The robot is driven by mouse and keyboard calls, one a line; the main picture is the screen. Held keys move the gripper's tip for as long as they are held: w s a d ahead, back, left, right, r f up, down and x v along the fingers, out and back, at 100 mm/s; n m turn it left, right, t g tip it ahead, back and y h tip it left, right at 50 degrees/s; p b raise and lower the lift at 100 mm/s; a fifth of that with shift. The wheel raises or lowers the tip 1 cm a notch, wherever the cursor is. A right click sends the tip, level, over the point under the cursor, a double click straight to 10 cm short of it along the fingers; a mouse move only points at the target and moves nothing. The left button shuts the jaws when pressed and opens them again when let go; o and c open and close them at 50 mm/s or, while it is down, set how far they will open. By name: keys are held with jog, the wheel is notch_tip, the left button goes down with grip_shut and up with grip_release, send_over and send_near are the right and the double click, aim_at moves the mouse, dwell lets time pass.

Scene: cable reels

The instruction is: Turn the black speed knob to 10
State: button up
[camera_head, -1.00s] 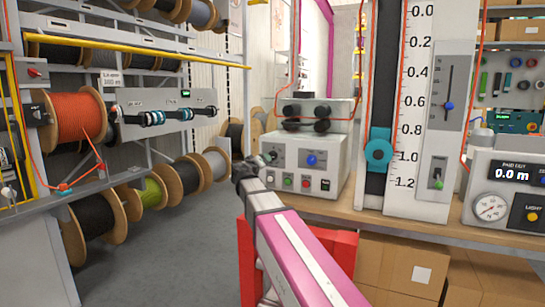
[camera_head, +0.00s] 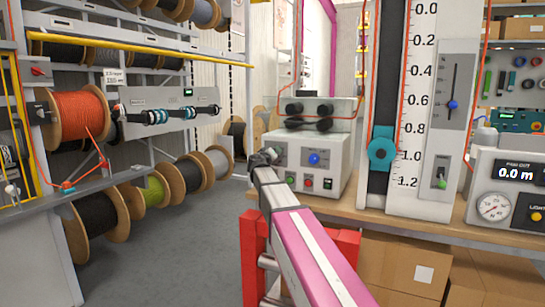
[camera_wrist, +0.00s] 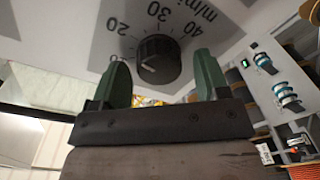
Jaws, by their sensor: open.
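The black speed knob (camera_wrist: 158,60) is on a light panel in the wrist view, with a grey dial around it. The dial shows 20, 30, 40 and "m/min"; the 10 mark cannot be clearly read beside the left finger. A pale pointer mark shows on the knob's face. My gripper (camera_wrist: 161,78) is open, its two green fingers on either side of the knob; I cannot tell whether they touch it. In the head view my gripper (camera_head: 264,157) is at the left front of the white control box (camera_head: 318,186) and hides the knob.
The control box has a blue knob (camera_head: 314,159), a green button (camera_head: 308,183) and a red button (camera_head: 291,180). A tall scale board (camera_head: 410,190) with a teal slider (camera_head: 380,152) stands to its right. Cable reels fill the rack at left. The floor between is clear.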

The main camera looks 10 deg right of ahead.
jog(key=c, duration=0.9)
jog(key=shift+n, duration=0.3)
jog(key=shift+f+n, duration=0.15)
jog(key=shift+n, duration=4.25)
jog(key=o, duration=0.9)
